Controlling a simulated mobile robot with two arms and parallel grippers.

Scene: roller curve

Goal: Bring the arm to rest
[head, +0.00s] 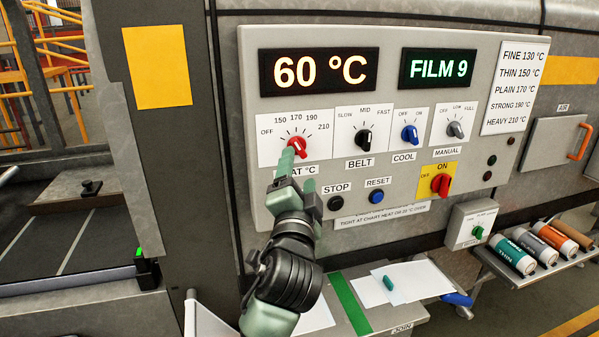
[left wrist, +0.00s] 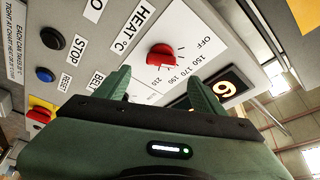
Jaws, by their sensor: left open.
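My left arm comes up from the bottom of the head view. Its gripper (head: 298,172) is open and empty, just in front of the red HEAT knob (head: 297,143) on the control panel (head: 430,100). In the left wrist view the red knob (left wrist: 160,55) shows beyond and between the two open fingertips (left wrist: 160,82), with a visible gap. In the head view a fingertip overlaps the knob's lower left. The display reads 60 °C and the other one FILM 9. My right gripper is not in view.
STOP (head: 336,203) and RESET (head: 376,196) buttons sit right of the gripper. A red main switch (head: 441,184) is turned on its yellow plate. Several film rolls (head: 510,252) lie at right.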

